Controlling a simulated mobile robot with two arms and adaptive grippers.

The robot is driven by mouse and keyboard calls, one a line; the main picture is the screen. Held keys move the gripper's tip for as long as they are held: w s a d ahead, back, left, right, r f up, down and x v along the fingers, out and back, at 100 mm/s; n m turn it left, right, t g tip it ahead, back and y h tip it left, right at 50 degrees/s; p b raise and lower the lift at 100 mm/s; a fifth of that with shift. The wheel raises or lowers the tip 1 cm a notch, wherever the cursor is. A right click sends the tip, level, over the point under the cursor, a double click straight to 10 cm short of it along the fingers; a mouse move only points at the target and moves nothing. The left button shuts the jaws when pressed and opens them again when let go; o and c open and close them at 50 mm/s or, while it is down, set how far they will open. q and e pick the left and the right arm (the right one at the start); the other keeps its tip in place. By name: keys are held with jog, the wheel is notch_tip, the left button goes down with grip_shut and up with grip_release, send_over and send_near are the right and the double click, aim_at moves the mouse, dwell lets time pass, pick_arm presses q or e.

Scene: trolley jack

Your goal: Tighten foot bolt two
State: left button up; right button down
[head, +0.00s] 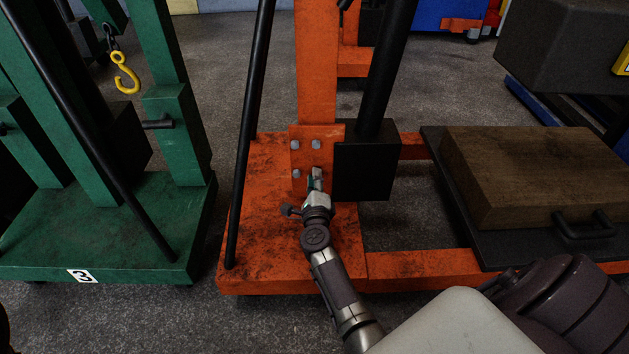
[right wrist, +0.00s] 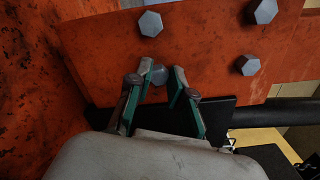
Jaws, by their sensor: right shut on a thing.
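An orange foot plate (head: 304,158) with grey hex bolts is fixed to the orange post on the orange jack base. Two upper bolts (head: 294,144) (head: 315,144) and a lower-left bolt (head: 296,174) show in the head view. My right gripper (head: 316,174) covers the plate's lower-right corner. In the right wrist view its green-padded fingers (right wrist: 164,72) are shut on a foot bolt (right wrist: 157,73). Three other bolts (right wrist: 151,23) (right wrist: 263,10) (right wrist: 247,65) are clear of the fingers. No number marks the bolts. My left gripper is not in view.
A black block (head: 365,165) stands just right of the plate. A slanted black rod (head: 247,130) rises at the base's left. A green frame (head: 110,220) stands left; a wooden block (head: 540,165) on a dark tray lies right.

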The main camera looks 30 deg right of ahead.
jog(key=shift+s+f+m, duration=0.1)
jog(key=shift+m, duration=0.4)
jog(key=c, duration=1)
grip_release()
jog(key=shift+c, duration=0.2)
